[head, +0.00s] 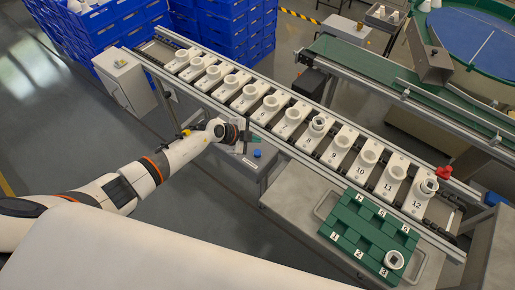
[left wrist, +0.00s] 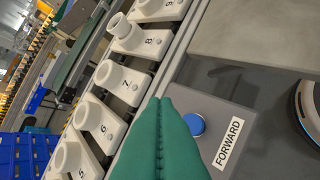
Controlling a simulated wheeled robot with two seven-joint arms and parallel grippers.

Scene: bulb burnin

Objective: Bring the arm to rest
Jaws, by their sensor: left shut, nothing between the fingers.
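My left arm (head: 150,172) reaches in from the left in the head view. Its gripper (head: 246,148) is beside the near rail of the line of numbered white holders (head: 306,128). In the left wrist view the green fingers (left wrist: 163,104) are pressed together with nothing between them. They appear beside the blue button (left wrist: 194,124) on a grey box labelled FORWARD (left wrist: 228,143); whether they touch it I cannot tell. The button also shows in the head view (head: 257,154), just right of the gripper. My right gripper is not in view.
Holders 8 (head: 317,125) and 12 (head: 428,188) carry fittings. Blue crates (head: 105,40) stand behind the line. The floor (head: 60,100) at left is clear.

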